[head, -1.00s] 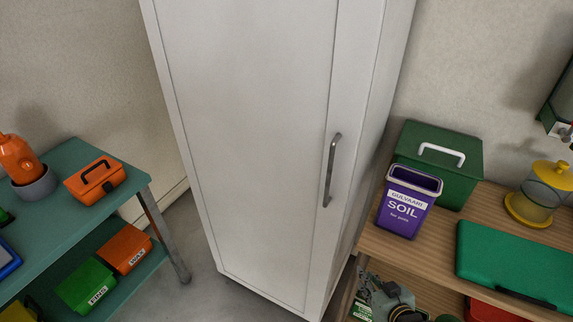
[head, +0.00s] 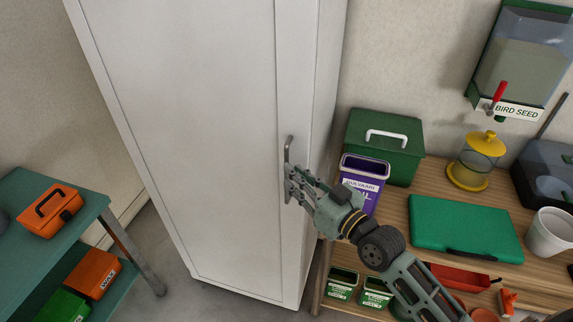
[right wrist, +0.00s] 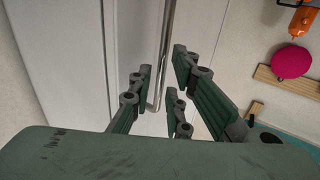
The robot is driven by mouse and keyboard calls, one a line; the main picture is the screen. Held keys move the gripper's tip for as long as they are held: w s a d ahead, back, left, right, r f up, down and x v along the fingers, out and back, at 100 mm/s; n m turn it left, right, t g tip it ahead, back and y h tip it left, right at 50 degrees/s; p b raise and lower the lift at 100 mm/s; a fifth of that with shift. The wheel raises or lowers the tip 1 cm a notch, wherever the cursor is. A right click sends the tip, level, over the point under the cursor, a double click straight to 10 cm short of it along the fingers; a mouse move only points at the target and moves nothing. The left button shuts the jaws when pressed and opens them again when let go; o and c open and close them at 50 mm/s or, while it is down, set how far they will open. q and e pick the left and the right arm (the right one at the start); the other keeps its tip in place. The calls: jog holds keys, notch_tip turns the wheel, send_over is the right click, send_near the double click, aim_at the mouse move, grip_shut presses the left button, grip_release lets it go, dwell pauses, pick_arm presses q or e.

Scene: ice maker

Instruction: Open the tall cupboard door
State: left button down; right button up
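The tall cupboard's white door (head: 190,130) is closed, flush with its frame. Its upright grey metal handle (head: 288,150) is near the right edge of the door. My right gripper (head: 293,182) is at the lower part of this handle, partly hiding it. In the right wrist view the handle (right wrist: 167,40) runs down between the fingers of my right gripper (right wrist: 162,82). The fingers stand apart, with gaps to the bar on both sides. My left gripper is not in view.
A teal table (head: 85,205) with an orange toolbox (head: 52,212) stands left. A wooden shelf (head: 400,215) stands close on the right, holding a green bin (head: 375,155), a purple soil container (head: 365,172) and a green case (head: 465,228). Floor shows between table and cupboard.

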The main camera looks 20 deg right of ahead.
jog(key=shift+p+x, duration=0.4)
jog(key=shift+x, duration=1.65)
jog(key=shift+c, duration=0.5)
jog(key=shift+a, duration=0.1)
grip_shut()
